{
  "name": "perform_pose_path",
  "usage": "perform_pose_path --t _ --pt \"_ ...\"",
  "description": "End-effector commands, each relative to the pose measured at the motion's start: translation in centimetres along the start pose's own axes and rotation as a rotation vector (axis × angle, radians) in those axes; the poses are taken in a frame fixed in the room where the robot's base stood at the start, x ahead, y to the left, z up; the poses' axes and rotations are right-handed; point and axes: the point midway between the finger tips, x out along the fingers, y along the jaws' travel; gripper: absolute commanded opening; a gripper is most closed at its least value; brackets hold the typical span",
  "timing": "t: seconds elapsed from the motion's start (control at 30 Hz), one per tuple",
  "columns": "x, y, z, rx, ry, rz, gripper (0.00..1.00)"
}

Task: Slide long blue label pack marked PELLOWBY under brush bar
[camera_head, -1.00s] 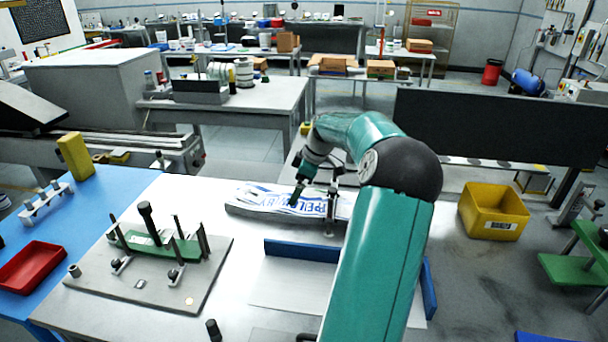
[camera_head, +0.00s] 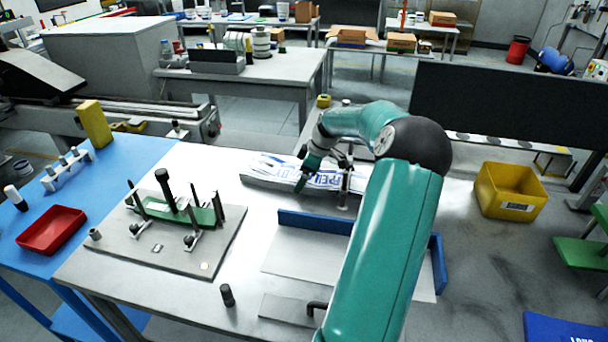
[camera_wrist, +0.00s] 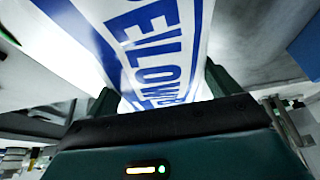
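The long blue and white label pack (camera_head: 275,171) lies lengthwise in a low grey tray at the back of the table, its blue print partly readable. In the wrist view the pack (camera_wrist: 155,45) shows large blue letters and blue edge bands. My gripper (camera_head: 301,183) is down at the pack, left of the brush bar. In the wrist view, my gripper (camera_wrist: 165,95) has a finger at each side of the pack, which fills the gap; it looks shut on it. The brush bar (camera_head: 344,188) stands across the tray, partly hidden by my arm. The pack's right end is hidden.
A blue-walled white tray (camera_head: 315,222) lies in front of the pack. A grey fixture plate with upright pins (camera_head: 170,262) is at the left, and a small black peg (camera_head: 227,295) stands nearer. A yellow bin (camera_head: 510,192) is at the right. Clear tabletop lies between plate and tray.

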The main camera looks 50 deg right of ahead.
Motion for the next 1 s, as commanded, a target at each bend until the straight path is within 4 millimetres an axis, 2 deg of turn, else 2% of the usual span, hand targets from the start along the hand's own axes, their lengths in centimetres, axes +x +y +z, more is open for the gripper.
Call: perform_pose_path --t 0.03,0.1,0.13,0.17,0.33,0.37,0.4,0.73,0.87,1.0 --pt "0.0 0.0 0.0 0.000 0.000 0.000 0.59" --pt "0.0 0.0 0.0 0.000 0.000 0.000 0.45" --pt "-0.1 0.1 -0.1 0.000 0.001 0.002 0.45" --pt "-0.1 0.1 -0.1 -0.001 0.000 0.002 0.39" --pt "-0.1 0.1 0.0 0.000 0.001 0.002 0.39" --pt "-0.1 0.1 0.0 0.000 0.001 0.002 0.94" --pt "-0.1 0.1 0.0 0.000 0.001 0.002 1.00" --pt "-0.6 0.0 0.1 0.001 0.000 0.001 1.00" --pt "-2.5 0.1 0.1 0.001 -0.001 0.004 1.00" --pt "-5.5 0.1 0.1 0.002 -0.001 0.006 1.00"
